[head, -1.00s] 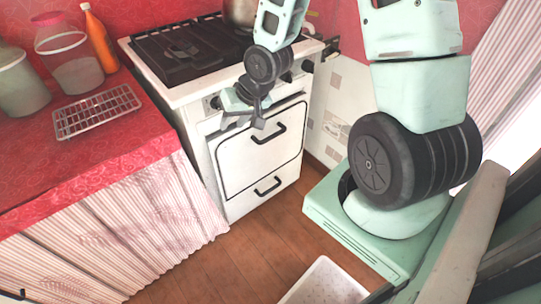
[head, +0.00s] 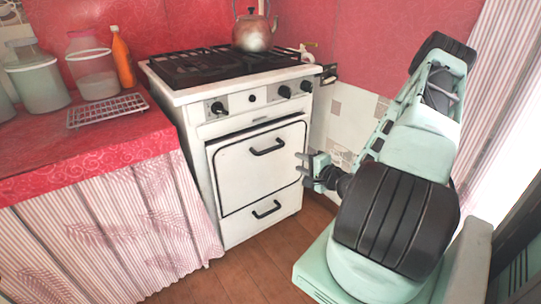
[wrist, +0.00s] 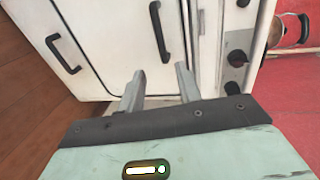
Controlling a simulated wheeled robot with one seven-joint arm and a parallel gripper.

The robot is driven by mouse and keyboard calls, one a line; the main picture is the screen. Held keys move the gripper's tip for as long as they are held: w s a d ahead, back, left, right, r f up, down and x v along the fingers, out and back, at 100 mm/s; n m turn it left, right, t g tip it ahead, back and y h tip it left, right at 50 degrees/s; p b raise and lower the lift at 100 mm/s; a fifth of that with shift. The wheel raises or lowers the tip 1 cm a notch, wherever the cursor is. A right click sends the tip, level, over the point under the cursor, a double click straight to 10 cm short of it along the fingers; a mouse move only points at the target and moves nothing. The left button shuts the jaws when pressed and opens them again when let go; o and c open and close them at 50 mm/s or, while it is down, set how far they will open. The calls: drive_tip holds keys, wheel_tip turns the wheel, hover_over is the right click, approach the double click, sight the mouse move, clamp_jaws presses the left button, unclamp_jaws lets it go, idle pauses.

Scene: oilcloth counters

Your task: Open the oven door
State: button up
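The white oven stands against the red wall in the head view. Its upper door (head: 255,172) is closed or nearly so, with a dark gap along its top edge and a black handle (head: 267,147) near the top. My gripper (head: 302,169) is open and empty, to the right of the door and apart from the handle. In the wrist view, the two fingers of my gripper (wrist: 158,85) point toward the door front (wrist: 105,35), and the door handle (wrist: 160,32) shows beyond them. Nothing is between the fingers.
A lower drawer has its own black handle (head: 266,209). Control knobs (head: 284,92) line the oven's front, and a kettle (head: 252,32) stands on the hob. A counter (head: 100,145) with jars, a bottle and a wire rack is at left. Wooden floor (head: 235,272) lies clear in front.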

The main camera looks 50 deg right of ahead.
sight(273, 150)
drive_tip(key=b+x, duration=0.2)
drive_tip(key=x, duration=1.4)
drive_tip(key=shift+w, duration=0.35)
drive_tip(key=shift+f, duration=0.1)
clamp_jaws()
